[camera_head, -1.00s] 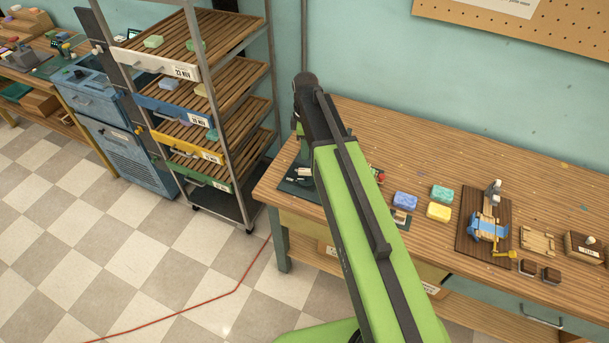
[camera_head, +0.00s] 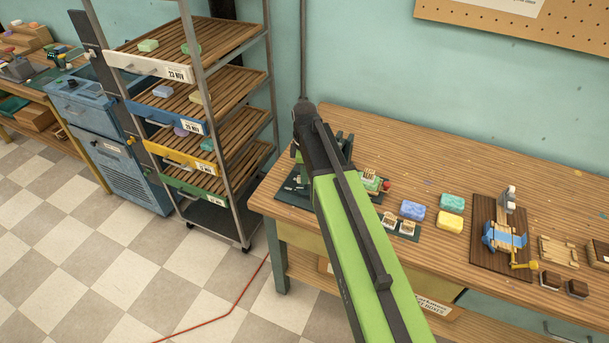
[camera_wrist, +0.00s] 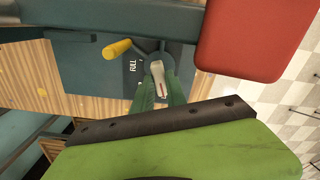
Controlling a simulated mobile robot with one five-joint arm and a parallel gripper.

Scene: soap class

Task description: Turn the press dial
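In the wrist view, a dark plate lettered FULL (camera_wrist: 132,66) lies below my gripper (camera_wrist: 158,72). A small grey metal knob-like piece (camera_wrist: 158,88), probably the press dial, shows between the two dark green fingers. I cannot tell whether they touch it. A crank or lever with a yellow handle (camera_wrist: 117,47) is just left of it, and a large red block (camera_wrist: 253,38) is at upper right. In the head view, dark parts of the press (camera_head: 343,147) show at the workbench's left end. My green arm hides most of the press and my gripper there.
On the workbench (camera_head: 420,150), blue (camera_head: 412,210), green (camera_head: 452,203) and yellow (camera_head: 451,221) soaps lie right of the press. A brown board (camera_head: 487,258) with a blue fixture stands farther right. A slatted rack (camera_head: 235,140) stands left. A red cable (camera_head: 235,308) crosses the floor.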

